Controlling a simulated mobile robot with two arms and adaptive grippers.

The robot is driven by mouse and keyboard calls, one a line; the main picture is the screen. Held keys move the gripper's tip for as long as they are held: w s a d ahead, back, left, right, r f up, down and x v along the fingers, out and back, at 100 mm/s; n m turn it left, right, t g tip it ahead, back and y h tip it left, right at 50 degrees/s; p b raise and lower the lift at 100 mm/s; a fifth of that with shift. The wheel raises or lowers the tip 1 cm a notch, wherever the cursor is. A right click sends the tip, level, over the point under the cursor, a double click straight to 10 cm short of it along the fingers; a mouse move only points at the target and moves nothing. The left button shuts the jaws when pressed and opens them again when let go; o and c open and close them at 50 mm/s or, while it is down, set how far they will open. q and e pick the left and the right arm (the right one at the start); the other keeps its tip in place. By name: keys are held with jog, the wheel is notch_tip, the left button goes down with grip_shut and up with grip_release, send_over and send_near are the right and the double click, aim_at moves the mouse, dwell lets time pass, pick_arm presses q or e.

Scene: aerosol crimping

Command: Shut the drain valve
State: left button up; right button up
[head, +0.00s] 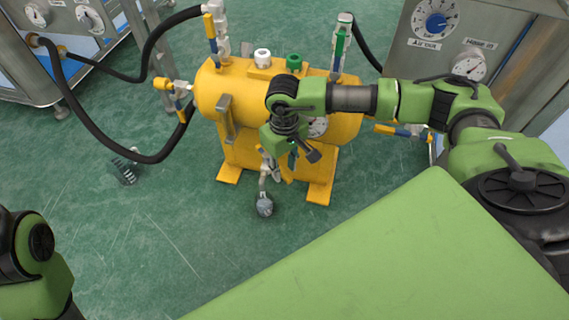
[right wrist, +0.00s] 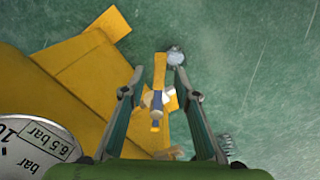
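The drain valve (head: 265,172) hangs low at the front of the yellow tank (head: 235,85), with a small grey round end (head: 264,205) below it. In the right wrist view the valve's yellow lever (right wrist: 159,70) with a blue part runs up and down the picture. My right gripper (head: 302,156) points down just in front of the tank. In the right wrist view its two fingers (right wrist: 155,82) are apart, one on each side of the lever, with gaps and no clear contact. My arm partly hides the valve in the head view. My left gripper is out of view.
A pressure gauge (right wrist: 32,150) sits on the tank beside my right gripper. Black hoses (head: 130,155) run from the left cabinet (head: 75,60) to the tank. Another cabinet (head: 420,50) with a dial stands at the right. A spring-like part (head: 124,172) lies on the clear green floor.

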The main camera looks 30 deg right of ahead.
aim_at(284, 173)
notch_tip(284, 173, up, 11)
jog(key=shift+f, duration=0.15)
jog(key=shift+c, duration=0.3)
